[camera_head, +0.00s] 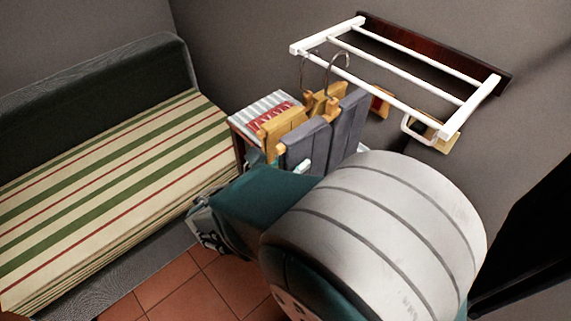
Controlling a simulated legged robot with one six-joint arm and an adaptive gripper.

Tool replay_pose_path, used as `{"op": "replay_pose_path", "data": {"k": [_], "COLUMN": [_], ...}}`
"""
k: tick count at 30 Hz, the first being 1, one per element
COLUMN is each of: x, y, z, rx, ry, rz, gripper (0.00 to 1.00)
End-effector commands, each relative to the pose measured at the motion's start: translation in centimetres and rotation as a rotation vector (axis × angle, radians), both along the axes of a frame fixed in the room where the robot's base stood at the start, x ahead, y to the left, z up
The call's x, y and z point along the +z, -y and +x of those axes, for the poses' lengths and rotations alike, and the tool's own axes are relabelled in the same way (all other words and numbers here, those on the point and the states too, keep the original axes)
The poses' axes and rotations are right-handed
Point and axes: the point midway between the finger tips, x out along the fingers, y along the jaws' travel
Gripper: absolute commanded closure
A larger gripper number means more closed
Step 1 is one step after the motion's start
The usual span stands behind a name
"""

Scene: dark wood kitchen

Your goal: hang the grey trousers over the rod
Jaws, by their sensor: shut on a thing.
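The grey trousers (307,146) hang in folds at the middle of the view, with light wooden hanger parts (283,130) at their top. Thin metal hooks (335,66) rise from the wood beside the front rod (372,79) of a white wall rack; I cannot tell whether they rest on it. My gripper (302,167) is mostly hidden behind my arm. Only a pale tip shows against the front of the trousers, and it is shut on them. The lower part of the trousers is hidden by my arm.
The white rack (484,93) is fixed to the wall by a dark red-brown board (435,52). A striped bench (100,170) stands at left. A red, white and grey patterned item (268,112) lies behind the trousers. A white handle-like loop (413,134) is below the rack. Tiled floor (180,290) shows at the bottom.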

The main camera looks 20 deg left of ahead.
Motion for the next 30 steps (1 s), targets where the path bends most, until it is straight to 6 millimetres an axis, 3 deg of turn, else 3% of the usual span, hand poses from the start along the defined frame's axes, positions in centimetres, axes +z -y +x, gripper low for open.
{"op": "replay_pose_path", "data": {"k": [13,30], "x": [0.1,-3.5], "y": [1.2,1.0], "z": [2.8,2.6], "rx": [-0.002,0.000], "ry": [0.001,0.002], "rz": [0.001,0.000], "gripper": [1.00,1.00]}}
